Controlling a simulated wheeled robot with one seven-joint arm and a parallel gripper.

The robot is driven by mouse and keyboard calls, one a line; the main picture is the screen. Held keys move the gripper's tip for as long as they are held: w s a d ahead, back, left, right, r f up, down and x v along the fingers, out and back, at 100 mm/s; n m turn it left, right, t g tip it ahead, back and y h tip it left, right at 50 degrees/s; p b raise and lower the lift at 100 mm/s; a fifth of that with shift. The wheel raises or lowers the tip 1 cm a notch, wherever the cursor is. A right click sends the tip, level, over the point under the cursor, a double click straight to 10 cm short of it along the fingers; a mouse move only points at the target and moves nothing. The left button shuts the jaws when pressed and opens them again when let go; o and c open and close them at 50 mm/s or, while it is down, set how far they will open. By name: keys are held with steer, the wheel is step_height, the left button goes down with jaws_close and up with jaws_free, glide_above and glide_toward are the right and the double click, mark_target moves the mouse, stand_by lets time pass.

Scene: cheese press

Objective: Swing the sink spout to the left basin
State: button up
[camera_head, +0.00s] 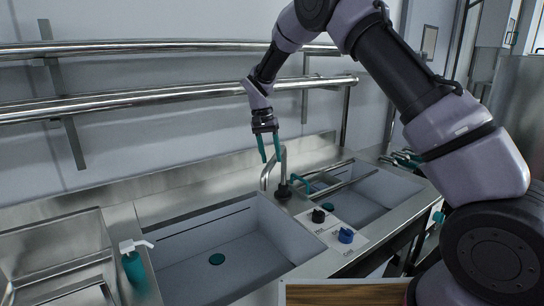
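The sink spout (284,168) is a slim metal pipe. It rises from a dark base between the two basins and bends over toward the left of the picture. Its tip hangs near the right rear corner of the left basin (165,232). The right basin (372,192) lies on the other side of the divider. My gripper (269,158) points down at the top of the spout, its two teal fingers spread apart. The right finger overlaps the spout's bend in the picture. I cannot tell whether it touches, and nothing is clearly held.
A black knob (318,215) and a blue knob (346,235) sit on the divider in front of the spout. Metal bars (335,183) cross the right basin. A teal soap bottle (134,267) stands left of the left basin. Wall rails (130,105) run behind.

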stand_by(0.3)
step_height(320, 180, up, 11)
steer(key=a, duration=0.2)
steer(key=shift+w+f, duration=0.2)
steer(key=shift+w, duration=0.05)
steer(key=s+d+r+t+y, duration=0.1)
steer(key=s+d+r+y, duration=0.1)
steer(key=s+d+r, duration=0.55)
steer(key=s+d+r+t+y, duration=0.2)
steer(key=s+d+r, duration=0.2)
steer(key=d+r, duration=0.7)
steer(key=s+d+f+t, duration=0.2)
steer(key=s+d, duration=0.3)
steer(key=s, duration=0.4)
steer(key=s+d+f+m+t, duration=0.1)
steer(key=s+d+t, duration=0.1)
steer(key=s+d, duration=0.4)
steer(key=s, duration=0.3)
steer(key=shift+s+f+t, duration=0.3)
steer(key=shift+s+f, duration=0.05)
